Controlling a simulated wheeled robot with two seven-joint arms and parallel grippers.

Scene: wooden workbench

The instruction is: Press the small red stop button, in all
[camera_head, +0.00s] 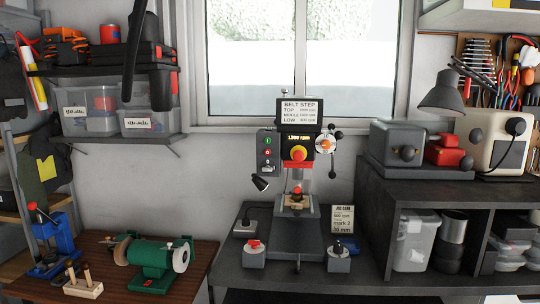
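The drill press (299,200) stands on the dark bench in the middle, below a belt step sign. A grey control box (267,154) is on the left side of its head, with a green button (267,141) near the top. A small red button (267,153) sits just below the green one. Whether any button is pressed in is too small to tell.
A black lamp (260,183) hangs just below the control box. A green bench grinder (150,262) stands on the wooden bench at left. Dark vertical shapes cross the upper left shelf.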

